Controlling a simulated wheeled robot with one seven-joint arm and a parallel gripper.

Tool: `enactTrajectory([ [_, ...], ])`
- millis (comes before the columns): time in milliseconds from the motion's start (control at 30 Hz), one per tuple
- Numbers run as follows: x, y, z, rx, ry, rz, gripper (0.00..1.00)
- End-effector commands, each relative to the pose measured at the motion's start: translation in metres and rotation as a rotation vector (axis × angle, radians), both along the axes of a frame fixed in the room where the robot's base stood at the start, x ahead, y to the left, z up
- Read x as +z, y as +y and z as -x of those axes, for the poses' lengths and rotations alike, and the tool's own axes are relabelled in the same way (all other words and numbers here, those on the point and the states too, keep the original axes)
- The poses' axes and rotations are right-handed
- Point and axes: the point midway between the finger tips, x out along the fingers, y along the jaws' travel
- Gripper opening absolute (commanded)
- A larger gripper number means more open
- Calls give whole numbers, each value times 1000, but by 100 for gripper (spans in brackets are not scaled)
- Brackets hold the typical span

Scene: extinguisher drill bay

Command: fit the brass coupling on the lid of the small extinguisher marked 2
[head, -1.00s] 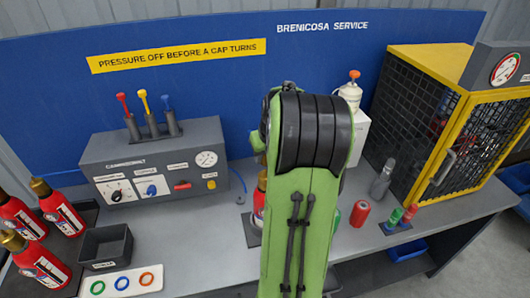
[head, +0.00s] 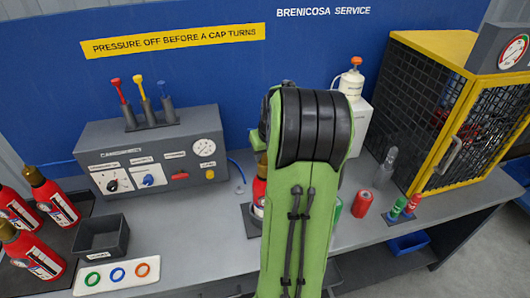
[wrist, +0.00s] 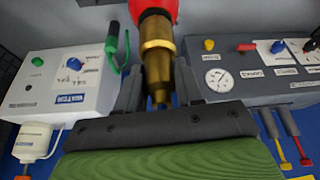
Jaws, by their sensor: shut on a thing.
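In the wrist view the brass coupling (wrist: 156,50) stands between the two grey fingers of my gripper (wrist: 157,88), which is shut on it. The coupling meets the red top of an extinguisher (wrist: 150,9) at the picture's upper edge; I cannot tell whether it is seated or only touching. In the head view a red extinguisher (head: 258,194) stands on a dark pad on the bench, mostly hidden behind my green arm. My gripper is hidden there too. No mark 2 is readable.
A grey control box (head: 150,152) stands behind, left of the arm. Several red extinguishers (head: 50,198), a black bin (head: 101,238) and a ring tray (head: 103,274) are at left. A red can (head: 363,203) and a yellow-framed cage (head: 440,115) are at right.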

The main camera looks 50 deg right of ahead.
Motion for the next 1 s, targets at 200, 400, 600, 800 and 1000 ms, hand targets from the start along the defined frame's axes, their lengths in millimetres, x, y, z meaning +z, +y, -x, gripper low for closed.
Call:
enactTrajectory([
  [200, 2, 0, 0, 0, -1, 1, 55],
  [400, 1, 0, 0, 0, -1, 1, 66],
  [600, 5, 0, 1, 0, 0, 1, 66],
  [800, 47, 9, 15, -3, -3, 7, 66],
  [1000, 101, 21, 34, -1, -2, 6, 66],
])
